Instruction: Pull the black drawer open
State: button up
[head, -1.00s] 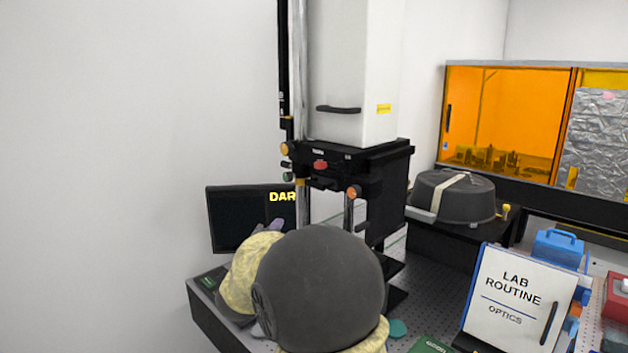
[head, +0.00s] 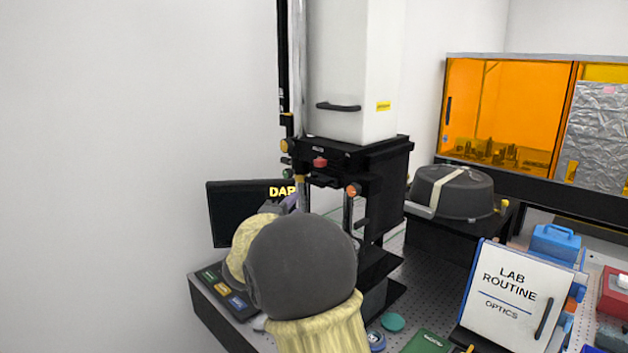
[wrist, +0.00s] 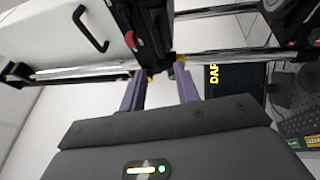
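The black unit (head: 355,158) sits under the tall white housing. It has a red knob (head: 320,162), orange knobs and a dark, handle-like part (head: 322,182) at its front, seemingly the drawer front; I see no clear gap showing it pulled out. The black unit (wrist: 152,22) and red knob (wrist: 130,40) also show at the top of the wrist view. My gripper (wrist: 162,76) has two purple fingers spread apart with nothing between them. In the head view, my gripper (head: 284,205) is just below and left of the black unit, partly hidden by my arm.
A monitor (head: 232,218) stands left, close behind my gripper. A vertical metal rod (head: 348,215) stands under the unit. A round black cover (head: 453,192) and a lab routine sign (head: 512,295) are to the right. The wall at left is bare.

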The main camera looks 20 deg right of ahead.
aim_at(314, 182)
jog(key=p+x, duration=0.4)
jog(key=x, duration=0.9)
jog(key=shift+d, duration=0.15)
grip_shut()
